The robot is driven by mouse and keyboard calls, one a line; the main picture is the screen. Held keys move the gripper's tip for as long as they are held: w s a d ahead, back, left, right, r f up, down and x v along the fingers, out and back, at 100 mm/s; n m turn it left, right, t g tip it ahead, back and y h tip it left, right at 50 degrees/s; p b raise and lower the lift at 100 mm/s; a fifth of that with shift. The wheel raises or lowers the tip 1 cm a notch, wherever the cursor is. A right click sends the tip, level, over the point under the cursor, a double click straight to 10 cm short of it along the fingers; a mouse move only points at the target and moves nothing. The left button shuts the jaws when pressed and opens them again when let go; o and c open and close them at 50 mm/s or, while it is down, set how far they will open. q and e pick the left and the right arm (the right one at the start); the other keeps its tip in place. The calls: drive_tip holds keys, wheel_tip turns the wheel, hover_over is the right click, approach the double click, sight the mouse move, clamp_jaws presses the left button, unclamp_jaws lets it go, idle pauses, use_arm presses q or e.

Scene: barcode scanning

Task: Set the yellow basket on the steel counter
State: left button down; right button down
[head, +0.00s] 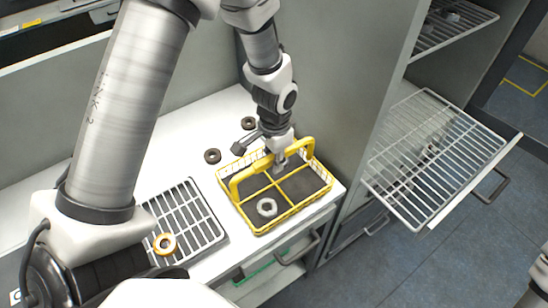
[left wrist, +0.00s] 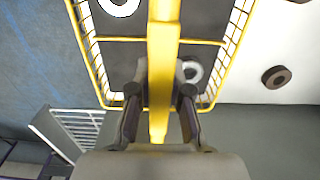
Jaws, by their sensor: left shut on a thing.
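The yellow wire basket (head: 300,207) is at the right front part of the pale counter (head: 222,112) in the head view. My left gripper (head: 278,161) is shut on the basket's yellow handle from above. In the left wrist view, the gripper (left wrist: 160,98) has a finger on each side of the handle (left wrist: 162,50), above the basket (left wrist: 86,45). A pale metal nut (head: 267,207) lies inside on the dark bottom, and a second pale ring (left wrist: 192,71) is partly hidden by the gripper. I cannot tell whether the basket touches the counter. My right gripper is out of view.
A grey wire rack (head: 185,222) with an orange ring (head: 164,243) lies left of the basket. Dark rings (head: 212,156) sit behind it. A cabinet wall stands close on the right; a wire shelf (head: 430,150) is pulled out beyond it. Blue floor (head: 390,265) is in front.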

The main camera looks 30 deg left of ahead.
use_arm(q)
drive_tip(key=shift+w+f, duration=0.1)
drive_tip(key=shift+f, duration=0.15)
drive_tip(key=c, duration=1.1)
unclamp_jaws()
drive_tip(key=shift+f, duration=0.1)
drive_tip(key=shift+r, duration=0.25)
wheel_tip(320, 180, up, 12)
drive_tip(key=shift+d+f+b, duration=0.1)
drive_tip(key=shift+f+b, duration=0.15)
drive_tip(key=shift+b, duration=0.8)
drive_tip(key=shift+r, duration=0.15)
